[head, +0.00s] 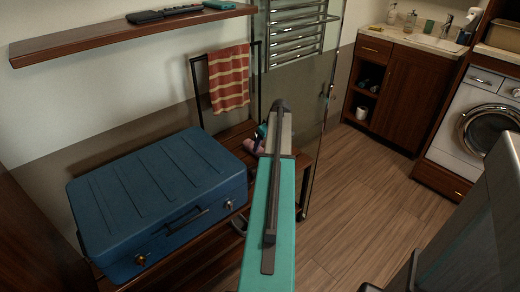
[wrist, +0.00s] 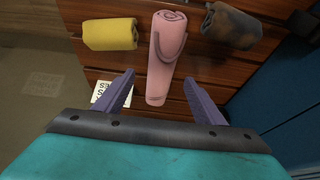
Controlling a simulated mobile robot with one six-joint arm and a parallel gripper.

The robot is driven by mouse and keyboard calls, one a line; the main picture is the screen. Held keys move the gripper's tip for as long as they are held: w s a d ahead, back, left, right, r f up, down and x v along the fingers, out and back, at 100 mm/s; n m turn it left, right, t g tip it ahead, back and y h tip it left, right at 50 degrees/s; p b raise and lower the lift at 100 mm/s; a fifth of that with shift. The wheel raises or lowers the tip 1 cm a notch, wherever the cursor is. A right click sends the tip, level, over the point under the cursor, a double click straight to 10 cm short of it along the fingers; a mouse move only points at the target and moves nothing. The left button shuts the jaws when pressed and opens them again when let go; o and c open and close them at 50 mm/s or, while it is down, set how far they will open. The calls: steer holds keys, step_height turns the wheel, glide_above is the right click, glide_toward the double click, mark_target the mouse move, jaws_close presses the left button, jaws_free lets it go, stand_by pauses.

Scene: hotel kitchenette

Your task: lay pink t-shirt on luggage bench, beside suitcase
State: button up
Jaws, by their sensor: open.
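The pink t-shirt (wrist: 167,50) is a rolled bundle on the wooden slats of the luggage bench (wrist: 150,20) in the wrist view. A thin dark curved line crosses it. My gripper (wrist: 159,78) is open, its two purple fingers apart on either side of the roll's near end. In the head view my arm hides part of the bench, and the gripper area is small.
A yellow roll (wrist: 109,34) lies left of the pink one, and a brown-grey roll (wrist: 232,26) lies right. A printed white card (wrist: 108,96) is near the left finger. A striped towel (head: 229,78) hangs behind the bench. A glass panel (head: 318,110) stands right; floor beyond is clear.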

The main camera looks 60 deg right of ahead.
steer(key=v, duration=0.7)
stand_by(0.5)
steer(key=shift+s, duration=0.1)
